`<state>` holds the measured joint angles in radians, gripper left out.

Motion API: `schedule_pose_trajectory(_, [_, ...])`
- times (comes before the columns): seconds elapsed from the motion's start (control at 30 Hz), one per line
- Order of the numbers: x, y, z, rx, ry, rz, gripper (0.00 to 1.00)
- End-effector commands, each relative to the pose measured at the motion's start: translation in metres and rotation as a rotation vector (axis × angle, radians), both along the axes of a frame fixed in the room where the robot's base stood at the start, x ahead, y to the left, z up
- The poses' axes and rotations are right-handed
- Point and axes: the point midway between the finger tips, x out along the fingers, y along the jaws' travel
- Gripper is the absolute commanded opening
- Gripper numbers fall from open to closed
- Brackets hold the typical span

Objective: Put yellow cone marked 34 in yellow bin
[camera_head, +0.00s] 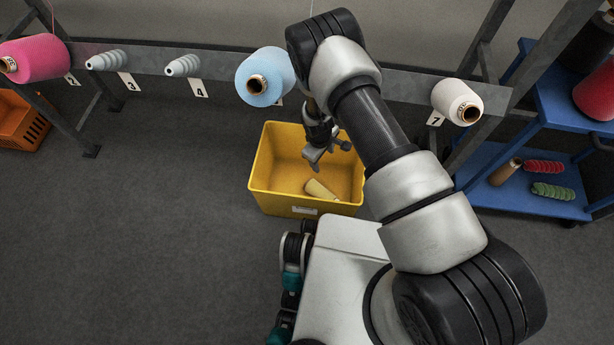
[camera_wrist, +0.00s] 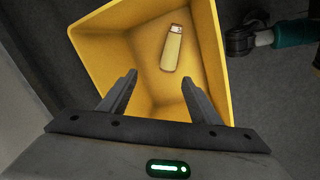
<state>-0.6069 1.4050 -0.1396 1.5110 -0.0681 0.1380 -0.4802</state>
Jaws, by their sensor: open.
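The yellow bin (camera_head: 278,203) stands on the floor below the rack, and it fills much of the wrist view (camera_wrist: 88,62). A pale yellow cone (camera_head: 320,190) lies on its side on the bin's floor; it also shows in the wrist view (camera_wrist: 171,50). No number can be read on it. My gripper (camera_head: 312,160) hangs over the bin, pointing down. In the wrist view its two fingers (camera_wrist: 158,88) are spread apart with nothing between them. The cone lies apart from the fingertips, beyond them.
A rack rail carries a pink cone (camera_head: 36,58), a blue cone (camera_head: 265,77) and a white cone (camera_head: 457,101), plus bare grey holders (camera_head: 106,61). A blue shelf cart (camera_head: 535,198) stands at right. An orange crate (camera_head: 20,122) is far left. The floor at left is clear.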

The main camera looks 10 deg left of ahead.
Motion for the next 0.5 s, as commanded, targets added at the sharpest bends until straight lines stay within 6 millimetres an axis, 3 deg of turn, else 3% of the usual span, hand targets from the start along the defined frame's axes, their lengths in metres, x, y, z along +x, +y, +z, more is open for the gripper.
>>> schedule_pose_trajectory(0.03, [-0.001,0.002,0.019,0.001,-0.002,0.000,0.57])
schedule_pose_trajectory(0.2, [-0.007,0.005,0.061,0.002,-0.003,0.000,0.57])
schedule_pose_trajectory(0.5, [-0.017,0.008,0.115,0.002,-0.002,-0.001,0.57])
